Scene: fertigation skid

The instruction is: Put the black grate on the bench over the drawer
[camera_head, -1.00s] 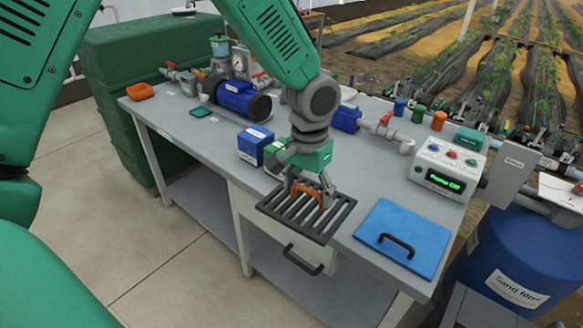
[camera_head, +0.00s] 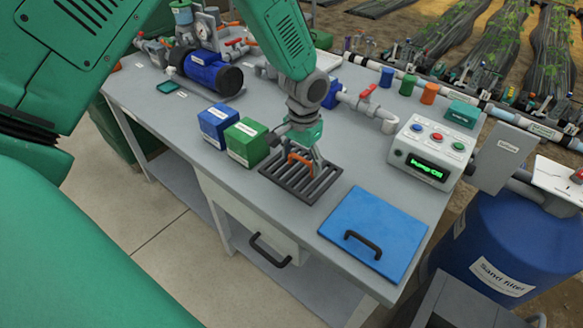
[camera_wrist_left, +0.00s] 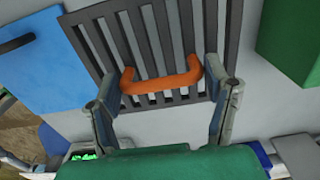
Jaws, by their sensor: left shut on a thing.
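The black grate (camera_head: 296,187) is a slotted dark plate with an orange handle (camera_head: 301,159). It lies flat at or just above the bench top (camera_head: 232,182), above the drawer (camera_head: 236,212) with its black pull; I cannot tell whether it touches the bench. My left gripper (camera_head: 303,157) is shut on the orange handle from above. In the left wrist view, the fingers (camera_wrist_left: 163,95) stand at both ends of the handle (camera_wrist_left: 161,83), with the grate's bars (camera_wrist_left: 170,35) behind. My right gripper is out of view.
A green box (camera_head: 247,142) stands close left of the grate, beside a blue box (camera_head: 218,126). A blue panel (camera_head: 376,235) with a black handle lies to the right.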

